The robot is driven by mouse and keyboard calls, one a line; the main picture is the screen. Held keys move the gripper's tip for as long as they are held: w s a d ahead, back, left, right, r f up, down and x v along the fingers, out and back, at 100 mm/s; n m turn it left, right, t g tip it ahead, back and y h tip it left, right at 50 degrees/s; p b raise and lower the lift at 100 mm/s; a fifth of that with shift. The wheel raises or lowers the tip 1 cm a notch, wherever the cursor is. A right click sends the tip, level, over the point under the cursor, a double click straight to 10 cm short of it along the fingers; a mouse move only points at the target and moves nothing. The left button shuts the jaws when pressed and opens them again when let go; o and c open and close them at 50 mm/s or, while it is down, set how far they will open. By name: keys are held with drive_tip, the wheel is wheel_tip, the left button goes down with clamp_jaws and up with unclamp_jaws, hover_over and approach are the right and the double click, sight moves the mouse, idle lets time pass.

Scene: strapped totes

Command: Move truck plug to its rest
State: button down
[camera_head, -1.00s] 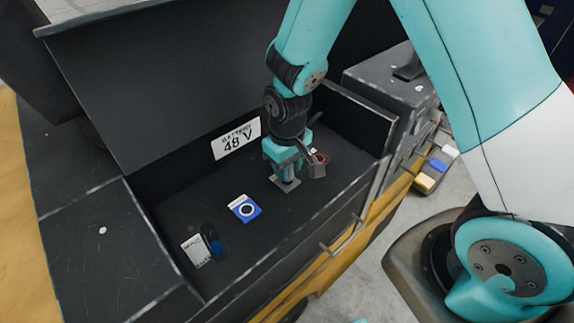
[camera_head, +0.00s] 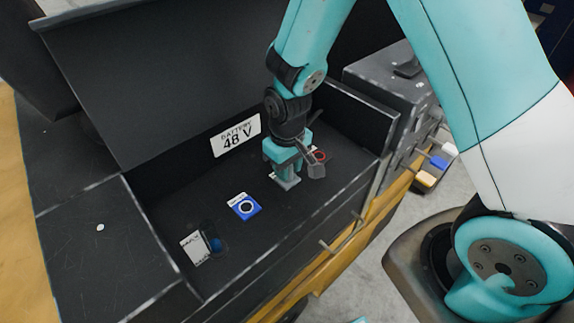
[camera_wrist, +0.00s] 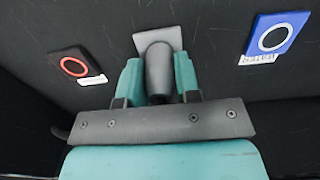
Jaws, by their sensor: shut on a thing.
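My gripper (camera_head: 287,163) is shut on a grey plug with a square plate at its end, taken to be the truck plug (camera_head: 288,183). In the wrist view the plug (camera_wrist: 158,70) stands between the two teal fingers, its square plate beyond the fingertips. It is over the floor of the black battery bay; I cannot tell whether it touches. A red-ringed dark pad (camera_wrist: 73,66) is left of it in the wrist view, and a blue pad with a white ring (camera_wrist: 273,40) is right. The blue pad (camera_head: 245,207) also shows in the head view.
A dark round socket with blue inside (camera_head: 212,240) sits beside a white label (camera_head: 195,247) at the bay's front left. Coloured blocks (camera_head: 438,162) stick out at the right side.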

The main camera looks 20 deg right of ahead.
drive_tip(key=c, duration=0.8)
unclamp_jaws()
drive_tip(key=shift+o, duration=0.2)
wheel_tip(320, 180, up, 18)
drive_tip(key=b, duration=0.2)
drive_tip(key=shift+f+b, duration=0.25)
drive_tip(key=shift+b, duration=0.05)
drive_tip(key=s+a+n+y+b, duration=0.1)
drive_tip(key=s+a+y, duration=0.1)
drive_tip(key=s, duration=0.7)
drive_tip(key=s+a+r+n+y+b, duration=0.1)
drive_tip(key=s+a+n+y, duration=0.1)
drive_tip(key=s, duration=0.7)
drive_tip(key=shift+s+a+r+n, duration=0.15)
drive_tip(key=shift+s+a+n, duration=0.15)
drive_tip(key=shift+a, duration=0.1)
